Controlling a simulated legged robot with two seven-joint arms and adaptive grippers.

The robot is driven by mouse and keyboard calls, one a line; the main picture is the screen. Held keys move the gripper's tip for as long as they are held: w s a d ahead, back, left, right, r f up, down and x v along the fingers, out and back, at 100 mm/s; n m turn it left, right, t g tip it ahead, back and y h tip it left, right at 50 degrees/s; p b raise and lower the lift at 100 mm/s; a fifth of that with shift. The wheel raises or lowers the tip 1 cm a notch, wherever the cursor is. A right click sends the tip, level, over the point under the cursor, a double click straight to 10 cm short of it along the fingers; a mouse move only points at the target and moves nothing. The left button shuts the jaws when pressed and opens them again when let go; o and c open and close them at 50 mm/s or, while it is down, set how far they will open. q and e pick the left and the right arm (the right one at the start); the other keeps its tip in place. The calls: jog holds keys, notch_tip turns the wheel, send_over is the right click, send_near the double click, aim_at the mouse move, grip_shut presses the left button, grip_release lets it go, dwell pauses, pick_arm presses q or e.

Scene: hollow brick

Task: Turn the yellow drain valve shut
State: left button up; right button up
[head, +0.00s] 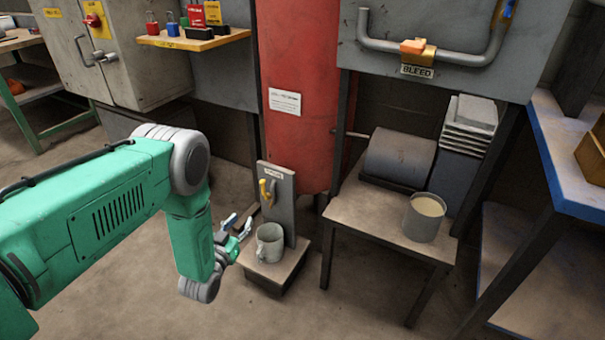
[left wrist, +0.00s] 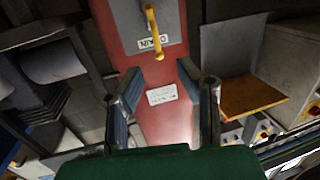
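The yellow drain valve handle (head: 264,190) is on a grey upright plate (head: 284,205) in front of the red tank. In the left wrist view the yellow handle (left wrist: 153,30) shows at the top, beside a DRAIN label (left wrist: 150,43). My left gripper (head: 240,224) is low and just left of the plate. In the left wrist view its fingers (left wrist: 160,72) are spread apart with nothing between them. The handle lies beyond the fingertips, apart from them. My right gripper is in neither view.
The red tank (head: 300,80) rises behind. A small table (head: 350,215) with a can (head: 424,218) is to the right. A BLEED valve (head: 418,50) is above it.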

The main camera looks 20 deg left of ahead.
pick_arm(q)
jog(key=t+b, duration=0.1)
jog(key=b, duration=0.1)
send_near(263, 187)
jog(key=w+b, duration=0.1)
jog(key=w, duration=0.2)
jog(key=w+a+b, duration=0.1)
jog(key=w, duration=0.2)
jog(key=w+b, duration=0.1)
jog(key=w, duration=0.3)
jog(key=shift+a+f+b, duration=0.2)
jog(key=shift+a+b, duration=0.1)
jog(key=shift+w+d+r, duration=0.2)
jog(key=shift+w, duration=0.1)
jog(key=shift+a+f, duration=0.1)
jog(key=shift+a, duration=0.1)
grip_shut()
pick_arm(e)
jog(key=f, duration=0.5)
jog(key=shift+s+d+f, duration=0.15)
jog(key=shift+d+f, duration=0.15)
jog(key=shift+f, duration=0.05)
